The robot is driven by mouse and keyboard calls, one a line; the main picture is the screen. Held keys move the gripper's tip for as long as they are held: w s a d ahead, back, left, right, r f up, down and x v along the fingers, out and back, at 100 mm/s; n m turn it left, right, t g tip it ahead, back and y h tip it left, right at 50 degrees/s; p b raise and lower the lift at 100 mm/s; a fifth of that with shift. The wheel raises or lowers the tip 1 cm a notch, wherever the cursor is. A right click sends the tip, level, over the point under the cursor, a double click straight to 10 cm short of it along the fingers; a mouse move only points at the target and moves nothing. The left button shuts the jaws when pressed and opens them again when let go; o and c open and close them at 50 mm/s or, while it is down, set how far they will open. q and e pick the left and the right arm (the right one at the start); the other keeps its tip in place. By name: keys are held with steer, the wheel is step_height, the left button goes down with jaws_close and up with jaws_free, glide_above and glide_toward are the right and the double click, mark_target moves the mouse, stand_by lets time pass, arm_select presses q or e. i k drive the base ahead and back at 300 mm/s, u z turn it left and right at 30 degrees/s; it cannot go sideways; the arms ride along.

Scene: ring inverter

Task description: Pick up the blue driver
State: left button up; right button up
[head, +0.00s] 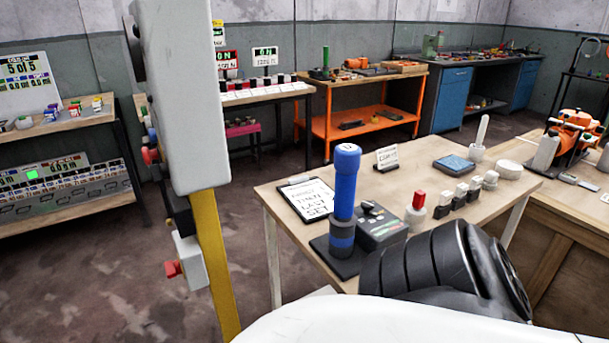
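The blue driver (345,185) stands upright on the near wooden table (395,175), towards its left side. Neither of my grippers shows in this view. A white and black ribbed part that looks like my own arm crosses the bottom right and hides the table's near edge.
Beside the driver are a clipboard (309,198), a dark control box (380,226) and a red-capped button (417,203). A small sign (386,158) and a blue pad (453,164) stand behind. A yellow post with a grey box (183,90) rises left of the table.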

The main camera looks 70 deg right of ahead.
mark_target(348, 157)
steer(key=i, duration=1.5)
steer(key=z, duration=3.25)
